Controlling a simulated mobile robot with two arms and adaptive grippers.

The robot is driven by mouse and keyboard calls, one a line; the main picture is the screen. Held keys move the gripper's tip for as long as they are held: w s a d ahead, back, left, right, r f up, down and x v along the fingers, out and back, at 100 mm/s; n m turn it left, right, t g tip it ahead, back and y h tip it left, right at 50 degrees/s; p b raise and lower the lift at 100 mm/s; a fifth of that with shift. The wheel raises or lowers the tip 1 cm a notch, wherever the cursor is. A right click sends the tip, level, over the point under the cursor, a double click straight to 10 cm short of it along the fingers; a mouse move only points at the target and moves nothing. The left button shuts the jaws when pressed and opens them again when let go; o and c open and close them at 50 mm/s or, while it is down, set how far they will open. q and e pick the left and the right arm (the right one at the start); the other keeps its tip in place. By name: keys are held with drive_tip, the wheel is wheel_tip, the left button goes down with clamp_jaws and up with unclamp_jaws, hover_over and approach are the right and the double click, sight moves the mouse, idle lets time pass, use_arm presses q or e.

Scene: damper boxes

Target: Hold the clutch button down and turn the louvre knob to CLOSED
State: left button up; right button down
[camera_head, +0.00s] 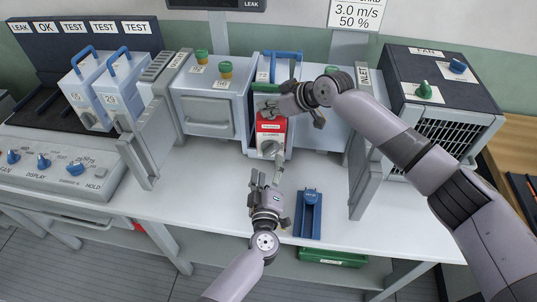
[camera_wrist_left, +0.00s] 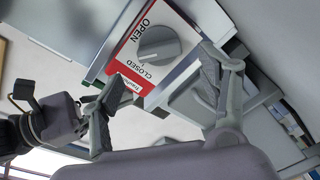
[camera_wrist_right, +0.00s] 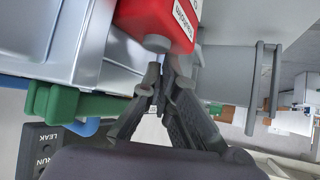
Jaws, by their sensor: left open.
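The red and white damper box front (camera_head: 270,128) faces me in the middle bay. My right gripper (camera_head: 284,104) is above the red top, fingertips together in the right wrist view (camera_wrist_right: 165,75). The grey clutch button (camera_wrist_right: 158,43) is just beyond those tips; I cannot tell whether they touch.
An open grey door (camera_head: 150,142) stands at left and another grey panel (camera_head: 362,175) at right. A blue holder (camera_head: 308,215) lies on the white bench (camera_head: 215,185). The FAN box (camera_head: 440,90) stands at right, the control console (camera_head: 60,165) at left.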

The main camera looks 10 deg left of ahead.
sight(268, 154)
use_arm(q)
drive_tip(key=shift+w+a, duration=0.2)
drive_tip(key=shift+w, duration=1.2)
drive_tip(key=shift+w+a, duration=0.15)
drive_tip(key=shift+w, duration=1.2)
drive_tip(key=shift+c, duration=0.4)
drive_tip(key=c, duration=1.1)
